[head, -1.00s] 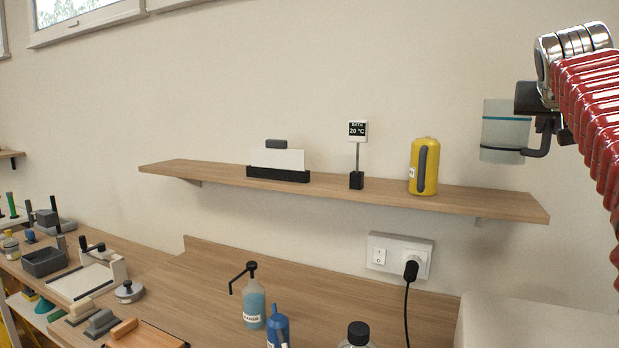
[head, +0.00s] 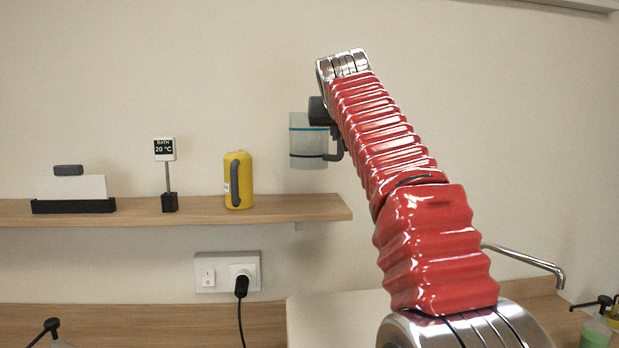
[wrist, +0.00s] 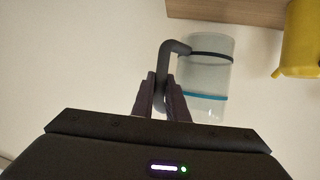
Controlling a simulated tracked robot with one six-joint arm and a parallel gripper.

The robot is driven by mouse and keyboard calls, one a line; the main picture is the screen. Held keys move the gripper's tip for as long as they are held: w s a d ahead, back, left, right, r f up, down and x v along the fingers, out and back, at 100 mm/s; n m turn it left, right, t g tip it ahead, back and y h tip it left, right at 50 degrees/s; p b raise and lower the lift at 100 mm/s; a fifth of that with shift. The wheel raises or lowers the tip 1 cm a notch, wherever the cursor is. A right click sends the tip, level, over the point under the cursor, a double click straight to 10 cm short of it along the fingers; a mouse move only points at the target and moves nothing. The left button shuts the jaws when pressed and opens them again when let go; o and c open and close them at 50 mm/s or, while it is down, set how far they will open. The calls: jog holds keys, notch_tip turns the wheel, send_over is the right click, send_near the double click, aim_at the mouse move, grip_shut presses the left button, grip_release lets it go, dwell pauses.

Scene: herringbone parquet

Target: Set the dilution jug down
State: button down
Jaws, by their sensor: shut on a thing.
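The dilution jug (head: 307,150) is a clear, pale cup with a blue line near its top, a dark band near its base and a dark handle. It hangs upright in the air in the head view, above the right end of the wall shelf, with wall showing between. My gripper (head: 337,138) is at its right side. In the wrist view the jug (wrist: 207,75) appears upside down, and my gripper's fingers (wrist: 162,105) are shut on its handle. The fingertips are small and partly hidden in the head view.
The wooden shelf (head: 270,209) holds a yellow jug (head: 238,180), a bath sign (head: 166,170) and a black holder (head: 73,206) with a white card. The shelf's right end is bare. Below are a socket with a plug (head: 241,283) and a worktop (head: 150,325).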

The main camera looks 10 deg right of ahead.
aim_at(341, 157)
jog(key=shift+f, duration=2.95)
jog(key=shift+f, duration=1.9)
jog(key=c, duration=1.7)
grip_release()
jog(key=shift+c, duration=0.2)
jog(key=v, duration=1.2)
